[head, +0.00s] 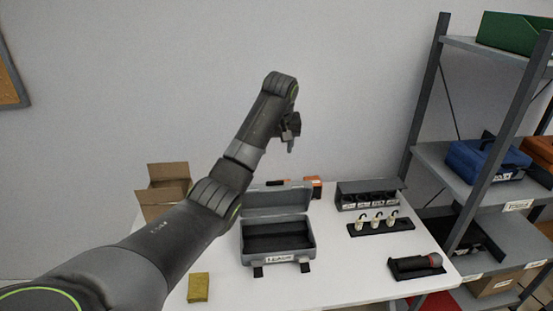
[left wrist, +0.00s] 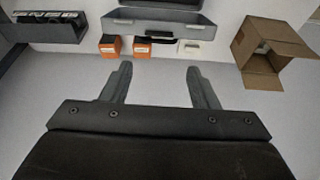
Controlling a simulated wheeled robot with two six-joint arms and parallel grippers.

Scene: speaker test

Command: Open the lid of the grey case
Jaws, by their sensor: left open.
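The grey case (head: 308,240) stands on the white table with its lid (head: 275,198) raised at the back, showing a dark, empty-looking inside. Two latches hang at its front, beside a white label. The back of the case (left wrist: 160,20) also shows at the top of the left wrist view. My left gripper (head: 290,138) is in the air above and behind the case, apart from it. In the left wrist view my left gripper (left wrist: 160,86) has its two fingers spread, with nothing between them. My right gripper is not in view.
An open cardboard box (head: 160,190) is at the back left and orange boxes (head: 314,187) are behind the case. A dark rack (head: 368,195), white items on a black strip (head: 381,226) and a dark tool (head: 416,265) are right. A yellow block (head: 198,287) is front left.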

